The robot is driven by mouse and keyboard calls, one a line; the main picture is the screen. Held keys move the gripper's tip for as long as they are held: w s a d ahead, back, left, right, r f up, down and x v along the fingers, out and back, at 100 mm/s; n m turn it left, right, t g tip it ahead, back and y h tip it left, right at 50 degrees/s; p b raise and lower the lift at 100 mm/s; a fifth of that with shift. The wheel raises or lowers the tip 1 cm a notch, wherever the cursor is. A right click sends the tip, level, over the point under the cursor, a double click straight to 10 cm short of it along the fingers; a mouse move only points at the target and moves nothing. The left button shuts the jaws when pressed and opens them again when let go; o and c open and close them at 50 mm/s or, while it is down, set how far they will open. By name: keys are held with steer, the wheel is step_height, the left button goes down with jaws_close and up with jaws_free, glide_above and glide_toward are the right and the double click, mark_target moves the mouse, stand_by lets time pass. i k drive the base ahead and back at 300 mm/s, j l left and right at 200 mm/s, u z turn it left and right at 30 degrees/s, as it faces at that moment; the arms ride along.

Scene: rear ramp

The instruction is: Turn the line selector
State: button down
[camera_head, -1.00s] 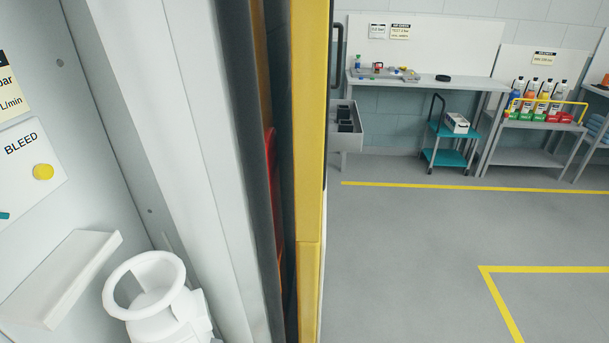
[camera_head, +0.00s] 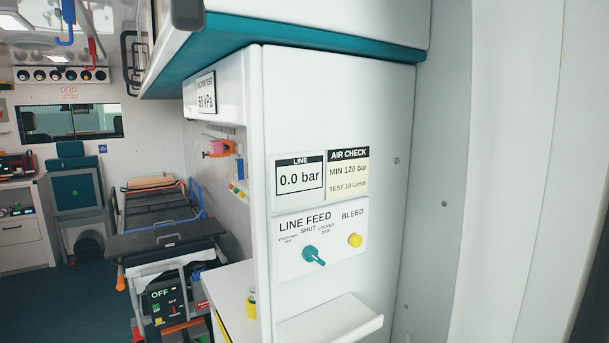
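The line selector (camera_head: 313,256) is a small teal knob on a white panel marked LINE FEED (camera_head: 300,236), in the middle of the head view. Its pointer lies tilted, with its longer end toward the lower right. Small labels above it read SHUT in the middle and LOCKER on the right; the left label is too small to read surely. A yellow BLEED button (camera_head: 355,240) sits to its right. The line gauge (camera_head: 299,179) above reads 0.0 bar. My gripper is not in view.
An AIR CHECK card (camera_head: 348,173) reads MIN 120 bar. A white shelf (camera_head: 330,322) juts out below the panel. A teal-edged overhead cabinet (camera_head: 330,45) hangs above. A stretcher (camera_head: 165,235) stands inside at the left, with dark floor (camera_head: 60,300) beside it.

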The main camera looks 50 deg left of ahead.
mark_target(310, 253)
steer(key=u, duration=1.25)
